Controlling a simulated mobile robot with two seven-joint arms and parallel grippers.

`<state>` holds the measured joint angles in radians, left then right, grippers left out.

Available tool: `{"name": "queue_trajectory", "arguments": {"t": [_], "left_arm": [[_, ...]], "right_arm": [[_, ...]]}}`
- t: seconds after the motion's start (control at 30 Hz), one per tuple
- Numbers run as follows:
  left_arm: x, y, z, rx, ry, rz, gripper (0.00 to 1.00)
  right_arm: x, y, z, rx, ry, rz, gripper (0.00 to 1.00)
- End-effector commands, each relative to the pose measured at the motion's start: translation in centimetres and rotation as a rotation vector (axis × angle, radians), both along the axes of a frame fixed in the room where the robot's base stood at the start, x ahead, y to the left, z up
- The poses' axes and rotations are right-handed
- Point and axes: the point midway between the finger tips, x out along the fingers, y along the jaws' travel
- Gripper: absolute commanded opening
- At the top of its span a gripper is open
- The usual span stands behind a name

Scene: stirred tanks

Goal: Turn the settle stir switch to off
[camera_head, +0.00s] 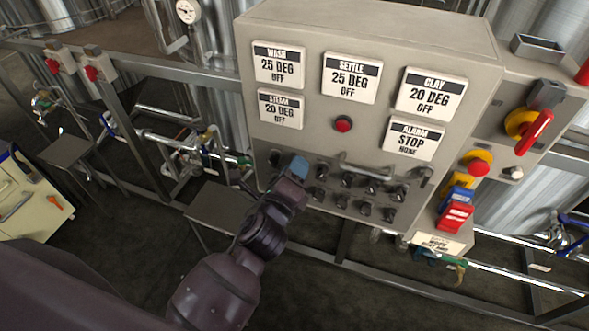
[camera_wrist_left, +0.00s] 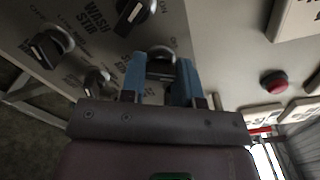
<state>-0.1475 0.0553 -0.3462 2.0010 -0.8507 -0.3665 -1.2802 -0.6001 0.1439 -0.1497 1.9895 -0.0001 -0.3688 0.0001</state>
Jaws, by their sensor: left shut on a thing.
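The control panel (camera_head: 300,130) carries rows of small black rotary switches (camera_head: 347,180) on its lower half. My left gripper (camera_head: 299,167), with blue fingertips, is at the left part of these rows. In the left wrist view its two blue fingers (camera_wrist_left: 160,80) are shut on a dark switch knob (camera_wrist_left: 161,66), one finger on each side. The label of this knob is hidden, so I cannot tell whether it is the settle stir switch. A knob (camera_wrist_left: 134,14) beside the "WASH STIR" label is close by. The settle display (camera_head: 350,78) reads 25 DEG OFF. My right gripper is not in view.
A silver bar handle (camera_head: 365,171) crosses the panel right of my gripper. A red button (camera_head: 343,124) sits above it; it also shows in the left wrist view (camera_wrist_left: 273,82). A red-handled rotary switch (camera_head: 533,132) is at the far right. Metal rails run below the panel.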

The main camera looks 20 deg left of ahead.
Motion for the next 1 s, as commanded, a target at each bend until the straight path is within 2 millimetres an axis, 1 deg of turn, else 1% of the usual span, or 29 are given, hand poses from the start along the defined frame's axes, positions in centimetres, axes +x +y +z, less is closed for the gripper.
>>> {"name": "queue_trajectory", "arguments": {"t": [0.27, 0.47, 0.67, 0.8, 1.0], "left_arm": [[0.0, 0.0, 0.0, -0.021, 0.002, 0.001, 0.06], [0.0, 0.0, 0.0, -0.108, 0.005, 0.001, 0.06], [0.0, 0.0, 0.1, -0.263, 0.010, 0.002, 0.06], [0.0, 0.0, 0.1, -0.396, 0.015, 0.002, 0.06], [0.0, 0.0, 0.1, -0.586, 0.021, 0.002, 0.06]], "right_arm": [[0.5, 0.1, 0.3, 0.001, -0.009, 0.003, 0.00], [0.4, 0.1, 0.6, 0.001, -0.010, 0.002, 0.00], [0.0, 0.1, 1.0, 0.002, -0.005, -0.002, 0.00], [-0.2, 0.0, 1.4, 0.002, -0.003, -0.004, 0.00], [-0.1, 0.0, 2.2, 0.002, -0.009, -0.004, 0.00]]}}
